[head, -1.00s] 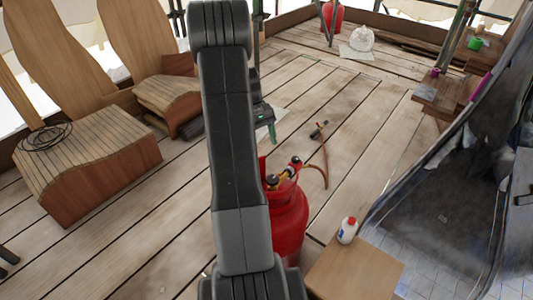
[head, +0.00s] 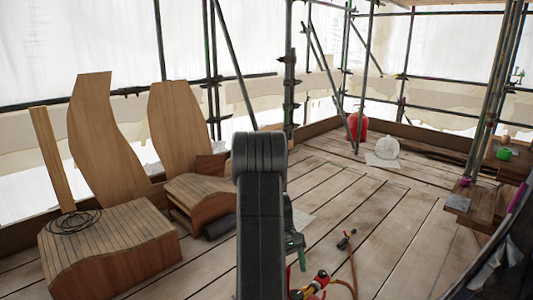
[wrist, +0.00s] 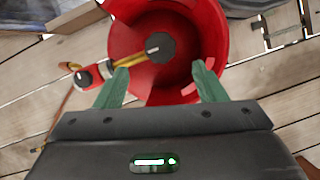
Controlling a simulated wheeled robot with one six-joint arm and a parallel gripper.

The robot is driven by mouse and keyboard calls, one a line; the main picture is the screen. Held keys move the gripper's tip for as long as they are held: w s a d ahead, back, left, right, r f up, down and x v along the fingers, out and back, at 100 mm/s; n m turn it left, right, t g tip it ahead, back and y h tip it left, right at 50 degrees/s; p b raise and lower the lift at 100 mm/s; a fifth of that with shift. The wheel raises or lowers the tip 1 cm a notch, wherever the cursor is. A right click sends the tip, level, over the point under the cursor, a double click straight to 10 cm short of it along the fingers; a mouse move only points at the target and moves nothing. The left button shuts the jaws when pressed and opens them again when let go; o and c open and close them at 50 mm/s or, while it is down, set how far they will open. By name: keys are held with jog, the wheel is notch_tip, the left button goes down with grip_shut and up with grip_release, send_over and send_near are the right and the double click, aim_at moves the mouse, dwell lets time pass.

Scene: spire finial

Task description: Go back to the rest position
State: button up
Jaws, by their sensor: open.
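My gripper (wrist: 155,88) is open in the wrist view, with its two green fingers apart and nothing held between them. Beyond the fingers is a red gas cylinder (wrist: 205,30), seen from above, with a dark round knob and a brass and red valve fitting (wrist: 95,75). In the head view my arm rises in the middle and hides part of the deck. A bit of my gripper (head: 296,243) shows just right of the arm. The cylinder's valve (head: 318,282) shows at the bottom edge, with the rest of it out of view or hidden.
Curved wooden pieces (head: 110,245) and a coiled cable (head: 75,221) stand at left. A second red cylinder (head: 357,123) and a white sack (head: 386,148) are at the back. A small torch-like tool (head: 346,239) lies on the planks. Scaffold poles (head: 290,80) surround the deck, which is clear toward the right middle.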

aim_at(296, 294)
jog(key=b+x, duration=0.1)
jog(key=x, duration=0.6)
jog(key=shift+f, duration=0.1)
jog(key=p+v, duration=0.3)
jog(key=v, duration=1.1)
jog(key=b+x, duration=0.3)
jog(key=x, duration=1.1)
jog(key=shift+f+n+b, duration=0.25)
jog(key=shift+n+b, duration=0.25)
jog(key=shift+b, duration=0.1)
jog(key=n+b, duration=0.1)
jog(key=n, duration=0.1)
jog(key=n+t+h+b, duration=0.1)
jog(key=n+b, duration=0.1)
jog(key=shift+s+a+n+t+h, duration=0.2)
jog(key=shift+n+t+h, duration=0.1)
jog(key=shift+n, duration=0.1)
jog(key=n+b, duration=0.2)
jog(key=n+t+b, duration=0.1)
jog(key=n+b, duration=0.1)
jog(key=n+t+b, duration=0.1)
jog(key=n+b, duration=0.1)
jog(key=shift+s+h, duration=0.25)
jog(key=shift+h, duration=0.15)
jog(key=p+v, duration=0.3)
jog(key=v, duration=0.5)
jog(key=shift+s+r+n+t, duration=0.2)
jog(key=shift+n+t, duration=0.1)
jog(key=shift+n, duration=0.1)
